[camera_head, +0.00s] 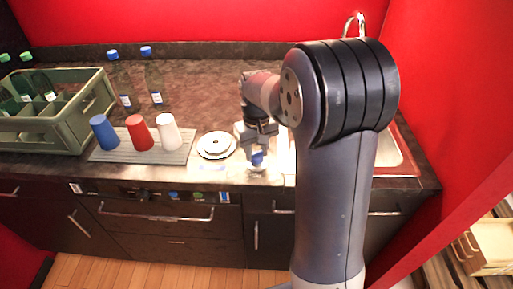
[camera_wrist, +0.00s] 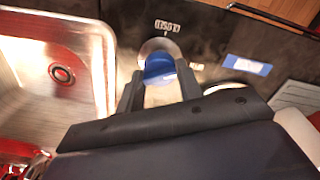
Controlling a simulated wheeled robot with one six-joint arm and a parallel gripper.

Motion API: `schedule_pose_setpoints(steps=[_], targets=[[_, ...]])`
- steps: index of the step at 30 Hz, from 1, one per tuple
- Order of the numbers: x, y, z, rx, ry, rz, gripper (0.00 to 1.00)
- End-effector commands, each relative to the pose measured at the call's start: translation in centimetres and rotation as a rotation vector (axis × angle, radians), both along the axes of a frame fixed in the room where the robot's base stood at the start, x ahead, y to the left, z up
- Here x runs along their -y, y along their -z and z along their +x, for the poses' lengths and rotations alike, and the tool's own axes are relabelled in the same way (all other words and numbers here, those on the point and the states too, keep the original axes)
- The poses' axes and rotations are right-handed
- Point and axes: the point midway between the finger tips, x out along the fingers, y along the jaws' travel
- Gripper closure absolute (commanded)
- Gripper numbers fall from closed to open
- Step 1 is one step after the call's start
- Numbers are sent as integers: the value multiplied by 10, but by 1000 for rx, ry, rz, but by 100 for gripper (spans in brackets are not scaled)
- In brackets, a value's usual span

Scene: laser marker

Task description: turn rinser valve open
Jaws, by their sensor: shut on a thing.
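The rinser valve is a rounded silvery knob with a blue part (camera_wrist: 158,65). In the head view its blue part (camera_head: 257,158) shows at the counter's front edge, just below my gripper (camera_head: 256,138). In the wrist view my gripper (camera_wrist: 160,85) has one finger on each side of the knob and is shut on it. A label that seems to read "CLOSED" (camera_wrist: 167,25) appears upside down beyond the knob. A blue label (camera_wrist: 247,65) lies to the right, its text unreadable. The round white rinser plate (camera_head: 216,145) sits left of my gripper.
A steel sink (camera_wrist: 50,75) lies left of the knob in the wrist view. Blue (camera_head: 104,131), red (camera_head: 139,132) and white (camera_head: 168,132) cups stand on a grey mat (camera_head: 120,156).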

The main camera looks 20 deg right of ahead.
Motion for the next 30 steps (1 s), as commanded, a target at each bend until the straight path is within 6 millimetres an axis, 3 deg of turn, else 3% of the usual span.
schedule_pose_setpoints(steps=[15,30], targets=[[0,-1,0,1,398,0,88],[0,0,1,2,514,0,88]])
